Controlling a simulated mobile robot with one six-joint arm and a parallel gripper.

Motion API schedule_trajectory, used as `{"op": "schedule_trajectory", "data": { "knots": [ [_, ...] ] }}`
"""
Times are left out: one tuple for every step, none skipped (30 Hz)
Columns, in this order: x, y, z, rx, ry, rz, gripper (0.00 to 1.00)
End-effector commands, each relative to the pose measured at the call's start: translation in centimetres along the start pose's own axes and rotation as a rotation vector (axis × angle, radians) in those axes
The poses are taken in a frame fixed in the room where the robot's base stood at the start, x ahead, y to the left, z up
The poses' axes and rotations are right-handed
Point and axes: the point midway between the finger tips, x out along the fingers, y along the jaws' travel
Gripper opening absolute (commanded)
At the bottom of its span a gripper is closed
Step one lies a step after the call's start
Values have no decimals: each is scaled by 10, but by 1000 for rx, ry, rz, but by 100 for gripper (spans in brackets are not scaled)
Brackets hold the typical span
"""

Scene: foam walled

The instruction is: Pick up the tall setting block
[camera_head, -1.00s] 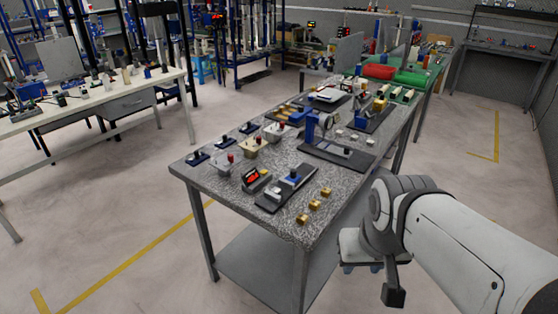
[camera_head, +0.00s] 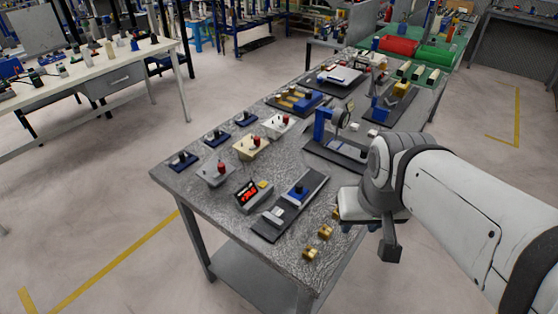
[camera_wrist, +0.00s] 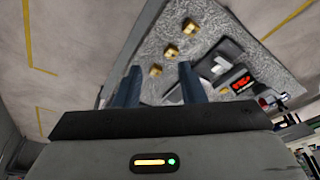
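Several small brass-coloured blocks stand along the right edge of the speckled grey table; they look like the setting blocks. In the head view, one block (camera_head: 310,253) is nearest, another block (camera_head: 326,231) is behind it, and a third block (camera_head: 336,212) is close to my arm. The wrist view shows them in a row (camera_wrist: 171,51) beyond my fingers. I cannot tell which is the tall one. My gripper (camera_wrist: 160,84) has its two blue fingers apart with nothing between them. In the head view, my gripper (camera_head: 359,229) hangs just off the table's right edge, mostly hidden by its own body.
A dark plate with a blue slider (camera_head: 298,190) lies left of the blocks, with a red-lit display box (camera_head: 247,192) beside it. A blue-framed gauge stand (camera_head: 322,122) is farther back. Bare tabletop shows at the near corner, and the floor right of the table is open.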

Motion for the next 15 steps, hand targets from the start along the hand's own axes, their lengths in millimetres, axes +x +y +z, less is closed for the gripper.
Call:
{"op": "schedule_trajectory", "data": {
  "knots": [
    [0, 0, 0, 0, 0, 0, 40],
    [0, 0, 0, 1, -1, 0, 42],
    [1, -1, -2, 6, -4, -1, 45],
    [1, -2, -4, 11, -7, -2, 48],
    [2, -3, -7, 18, -11, -3, 50],
    [3, -6, -13, 34, -19, -5, 53],
    [5, -9, -18, 38, -27, -9, 53],
    [7, -12, -24, 54, -36, -11, 53],
    [11, -17, -33, 82, -49, -13, 53],
    [14, -21, -41, 108, -60, -14, 53],
    [19, -26, -49, 137, -72, -14, 53],
    [26, -32, -61, 176, -89, -13, 53],
    [31, -38, -69, 206, -102, -12, 53],
    [38, -45, -77, 237, -115, -9, 53],
    [46, -54, -88, 277, -130, -6, 53]
  ]
}}
